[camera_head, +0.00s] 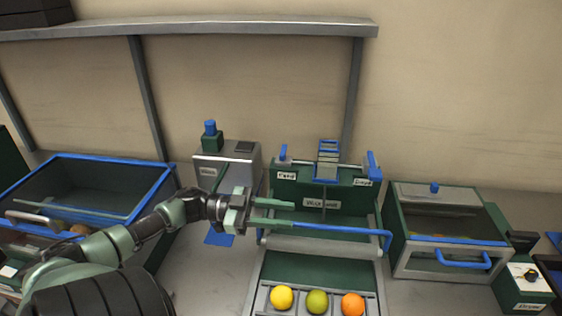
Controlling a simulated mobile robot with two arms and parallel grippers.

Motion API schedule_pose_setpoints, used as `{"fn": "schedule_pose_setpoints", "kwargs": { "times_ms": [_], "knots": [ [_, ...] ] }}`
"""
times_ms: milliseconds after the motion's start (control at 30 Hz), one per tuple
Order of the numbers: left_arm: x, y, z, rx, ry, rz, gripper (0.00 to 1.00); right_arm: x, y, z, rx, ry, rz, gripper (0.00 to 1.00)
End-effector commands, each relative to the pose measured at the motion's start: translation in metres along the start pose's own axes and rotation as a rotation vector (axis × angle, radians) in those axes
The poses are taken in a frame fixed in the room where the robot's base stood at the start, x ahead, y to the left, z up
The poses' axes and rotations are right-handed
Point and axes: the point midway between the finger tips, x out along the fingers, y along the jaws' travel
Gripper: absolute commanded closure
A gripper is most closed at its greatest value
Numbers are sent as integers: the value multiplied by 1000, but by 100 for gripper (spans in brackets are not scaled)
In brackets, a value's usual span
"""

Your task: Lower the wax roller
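The wax roller is on the green machine (320,189) in the middle of the bench. A grey horizontal roller bar (320,247) spans the machine's front, and a blue handle bar (345,230) with a bent right end runs just above it. My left gripper (292,214) reaches in from the left in front of the machine. Its two green fingers are apart, with nothing visible between them. The lower fingertip overlaps the left end of the blue bar; I cannot tell whether they touch. My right gripper is not in view.
A yellow fruit (281,297), a green one (317,302) and an orange one (352,304) sit in a tray below the machine. A blue-rimmed bin (95,158) stands left, a grey box (250,152) behind my gripper, and a glass-topped box (445,225) right.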

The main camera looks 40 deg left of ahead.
Motion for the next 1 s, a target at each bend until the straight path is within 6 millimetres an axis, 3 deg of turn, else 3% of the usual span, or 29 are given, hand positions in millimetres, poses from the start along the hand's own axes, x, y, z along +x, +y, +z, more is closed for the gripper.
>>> {"fn": "schedule_pose_setpoints", "kwargs": {
  "times_ms": [400, 600, 800, 1000],
  "knots": [
    [0, -26, -102, 0, -2, 3, 66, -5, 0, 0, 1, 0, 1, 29],
    [0, -36, -139, -1, -2, 1, 66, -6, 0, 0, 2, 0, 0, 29],
    [0, -40, -157, -2, -2, 0, 66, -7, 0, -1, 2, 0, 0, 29],
    [0, -41, -159, -3, -2, 0, 66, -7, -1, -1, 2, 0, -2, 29]
  ]
}}
